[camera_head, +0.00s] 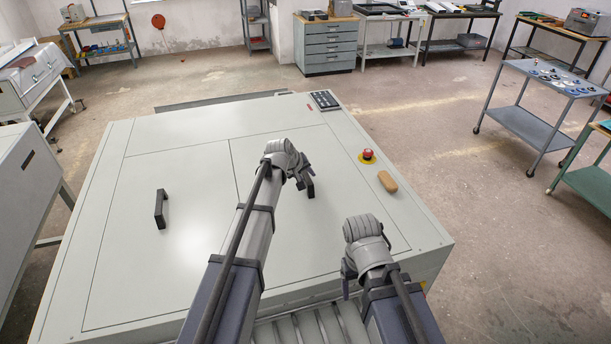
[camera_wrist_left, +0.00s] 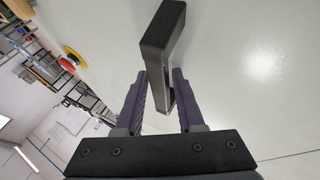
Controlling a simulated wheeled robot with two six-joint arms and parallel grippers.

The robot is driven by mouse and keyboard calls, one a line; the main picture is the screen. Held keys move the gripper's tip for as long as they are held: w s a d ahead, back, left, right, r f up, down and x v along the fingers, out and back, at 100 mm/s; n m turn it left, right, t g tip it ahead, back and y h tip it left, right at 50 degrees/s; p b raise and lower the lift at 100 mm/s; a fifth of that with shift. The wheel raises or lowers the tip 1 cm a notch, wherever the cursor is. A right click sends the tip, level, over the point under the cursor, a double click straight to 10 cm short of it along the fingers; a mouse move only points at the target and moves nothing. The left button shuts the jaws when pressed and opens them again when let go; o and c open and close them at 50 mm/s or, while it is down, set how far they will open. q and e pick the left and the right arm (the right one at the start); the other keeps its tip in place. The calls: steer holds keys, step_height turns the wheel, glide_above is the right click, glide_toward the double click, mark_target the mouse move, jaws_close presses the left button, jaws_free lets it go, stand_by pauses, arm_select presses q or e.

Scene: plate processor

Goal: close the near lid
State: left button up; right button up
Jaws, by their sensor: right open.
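The plate processor (camera_head: 118,250) is a large grey cabinet. Two large panels on its top look flat and flush, one with a black handle (camera_head: 160,208) at the left. A second black handle (camera_head: 311,188) stands beside my left gripper (camera_head: 298,178), partly hidden by it. In the left wrist view, this handle (camera_wrist_left: 162,38) rises between the two purple fingers of my left gripper (camera_wrist_left: 161,78). The fingertips are close on both sides of it; whether they press on it is unclear. My right gripper (camera_head: 349,272) is open over the near right part of the cabinet, its fingers mostly hidden.
A red emergency button (camera_head: 367,155), a tan block (camera_head: 387,181) and a control panel (camera_head: 324,100) are on the cabinet's right side. A grey cart (camera_head: 535,95) stands to the right. Open floor lies between it and the cabinet.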

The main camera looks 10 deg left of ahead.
arm_select(q)
steer(key=shift+o, duration=0.2)
steer(key=shift+a, duration=0.1)
steer(key=shift+s+a+r+p, duration=0.1)
steer(key=shift+s+r+p, duration=0.05)
steer(key=shift+r+p, duration=0.3)
steer(key=p+v, duration=0.5)
steer(key=v, duration=0.2)
steer(key=shift+p, duration=0.3)
steer(key=shift+f, duration=0.15)
steer(key=shift+s, duration=0.1)
